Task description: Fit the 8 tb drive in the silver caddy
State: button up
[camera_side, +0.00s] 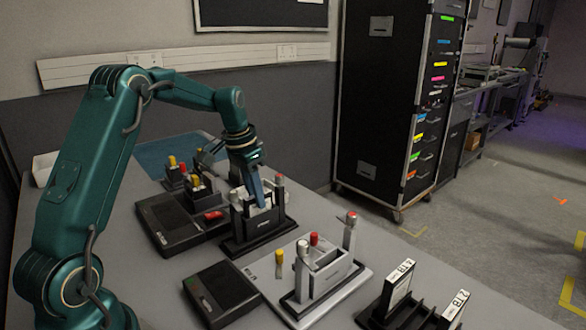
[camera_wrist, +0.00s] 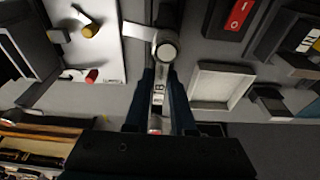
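My gripper (camera_side: 257,195) points down at the black caddy (camera_side: 250,226), its blue fingers beside the upper part of that caddy. In the wrist view, a narrow edge with a label (camera_wrist: 158,88) lies between the fingers. Only a letter like "B" is readable, so I cannot confirm it is the 8 TB drive. Whether the fingers touch it is unclear. The silver caddy (camera_side: 328,279) stands on a pale base to the right, with red-topped posts beside it. Its slot shows no drive that I can make out.
A black rack at the front right holds drives labelled 4 TB (camera_side: 398,285) and 2 TB (camera_side: 455,306). A black box (camera_side: 222,292) lies in front. Another box with a red switch (camera_side: 213,215) is left of the black caddy. Tall posts (camera_side: 349,230) stand near the caddies.

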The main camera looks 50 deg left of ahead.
grip_shut()
jog(key=shift+r, duration=2.55)
jog(key=shift+r, duration=0.1)
jog(key=shift+r, duration=1.9)
